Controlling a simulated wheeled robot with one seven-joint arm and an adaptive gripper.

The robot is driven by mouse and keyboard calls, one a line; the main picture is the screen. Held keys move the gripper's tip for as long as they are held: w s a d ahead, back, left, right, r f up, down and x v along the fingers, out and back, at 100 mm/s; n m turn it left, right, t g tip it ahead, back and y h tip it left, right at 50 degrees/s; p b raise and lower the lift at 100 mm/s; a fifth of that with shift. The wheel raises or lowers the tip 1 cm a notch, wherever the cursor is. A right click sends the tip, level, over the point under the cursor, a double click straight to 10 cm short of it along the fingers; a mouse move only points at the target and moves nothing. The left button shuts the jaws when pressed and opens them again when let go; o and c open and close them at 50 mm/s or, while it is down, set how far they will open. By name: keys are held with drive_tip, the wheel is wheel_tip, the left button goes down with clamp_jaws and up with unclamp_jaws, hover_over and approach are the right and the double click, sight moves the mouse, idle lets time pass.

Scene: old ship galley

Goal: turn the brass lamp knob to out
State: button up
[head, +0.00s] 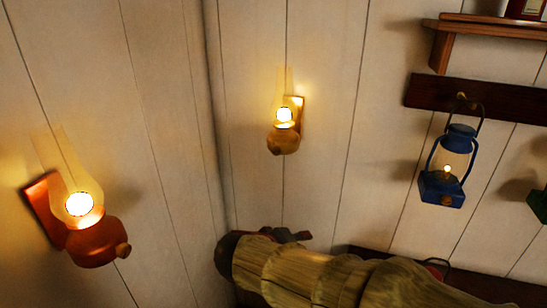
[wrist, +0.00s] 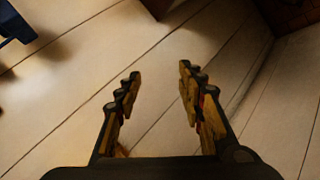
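The brass lamp (head: 283,138) hangs on the plank wall near the corner in the head view, its flame glowing inside a glass chimney. Its knob is too small to make out clearly against the brass body. My gripper (wrist: 160,71) is open in the wrist view, its two fingers well apart with only pale planks seen between them. In the head view my arm lies low in front of the wall, below the brass lamp, and hides most of the gripper. The gripper appears apart from the lamp. The brass lamp is not clearly seen in the wrist view.
A lit copper-coloured lamp (head: 94,242) with a round knob (head: 123,250) is on the left wall. A lit blue lantern (head: 442,188) hangs from a dark rail (head: 490,99) at right, under a wooden shelf (head: 490,28). The wall around the brass lamp is bare.

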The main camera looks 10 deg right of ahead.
drive_tip(key=w+a+r+m+t+h, duration=0.1)
drive_tip(key=w+a+r+m+t, duration=0.3)
drive_tip(key=w+r, duration=0.45)
drive_tip(key=m+t, duration=0.4)
drive_tip(key=m, duration=0.2)
approach(275, 152)
drive_tip(key=shift+h, duration=0.4)
drive_tip(key=shift+x, duration=4.15)
drive_tip(key=shift+a+f, duration=0.1)
drive_tip(key=shift+f, duration=0.05)
clamp_jaws()
